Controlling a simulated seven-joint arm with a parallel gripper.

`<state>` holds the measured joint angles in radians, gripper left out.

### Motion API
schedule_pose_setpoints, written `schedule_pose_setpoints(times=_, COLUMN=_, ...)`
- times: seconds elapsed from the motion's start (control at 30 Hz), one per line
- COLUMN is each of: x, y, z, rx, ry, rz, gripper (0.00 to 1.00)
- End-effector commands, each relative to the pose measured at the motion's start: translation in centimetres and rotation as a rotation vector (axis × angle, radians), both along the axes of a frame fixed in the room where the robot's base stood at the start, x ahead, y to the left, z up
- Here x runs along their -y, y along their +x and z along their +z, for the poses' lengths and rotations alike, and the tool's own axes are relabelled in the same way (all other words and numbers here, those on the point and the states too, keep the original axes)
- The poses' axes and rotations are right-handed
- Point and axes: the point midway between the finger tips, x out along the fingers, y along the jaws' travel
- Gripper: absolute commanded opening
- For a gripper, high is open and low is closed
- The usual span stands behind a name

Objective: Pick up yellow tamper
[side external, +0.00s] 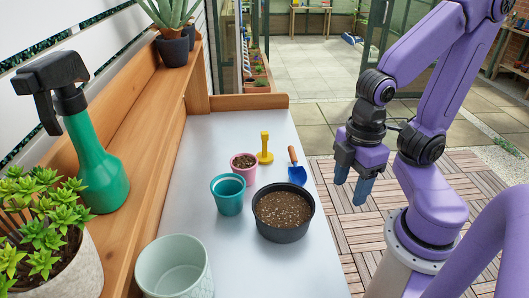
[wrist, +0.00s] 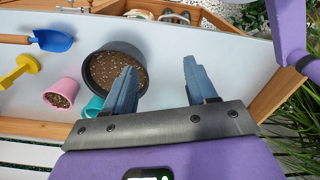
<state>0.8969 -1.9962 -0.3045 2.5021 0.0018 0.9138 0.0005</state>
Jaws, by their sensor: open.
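The yellow tamper (side external: 265,148) stands upright on the grey-white table, behind and just right of the pink pot. In the wrist view the tamper (wrist: 18,71) is at the far left, beside the blue trowel and the pink pot. My gripper (side external: 351,191) hangs off the right side of the table in the side view, apart from the tamper. In the wrist view my gripper (wrist: 164,80) has its two blue-grey fingers spread with nothing between them. One finger overlaps the black pot of gravel in that view.
A pink pot (side external: 244,168) and a black pot (side external: 283,231) hold brown gravel. A teal pot (side external: 229,203), a blue trowel (side external: 297,174) and a pale green pot (side external: 174,269) share the table. A spray bottle (side external: 97,162) stands at left. The table's far end is clear.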

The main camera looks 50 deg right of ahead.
Motion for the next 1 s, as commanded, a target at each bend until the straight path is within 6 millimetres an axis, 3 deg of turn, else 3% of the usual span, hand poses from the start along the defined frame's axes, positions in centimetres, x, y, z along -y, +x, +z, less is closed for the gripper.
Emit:
schedule_pose_setpoints(times=0.2, x=-0.2, y=0.4, z=0.1, rx=-0.001, ry=0.0, rz=-0.026, gripper=0.57)
schedule_pose_setpoints(times=0.37, x=-1.1, y=3.0, z=0.9, rx=-0.004, ry=-0.001, rz=-0.211, gripper=0.57)
schedule_pose_setpoints(times=0.67, x=-2.0, y=12.3, z=2.9, rx=-0.015, ry=-0.001, rz=-0.823, gripper=0.57)
schedule_pose_setpoints(times=0.87, x=-0.6, y=18.7, z=3.9, rx=-0.022, ry=0.0, rz=-1.235, gripper=0.57)
schedule_pose_setpoints(times=1.0, x=1.3, y=23.1, z=4.3, rx=-0.026, ry=0.001, rz=-1.523, gripper=0.57)
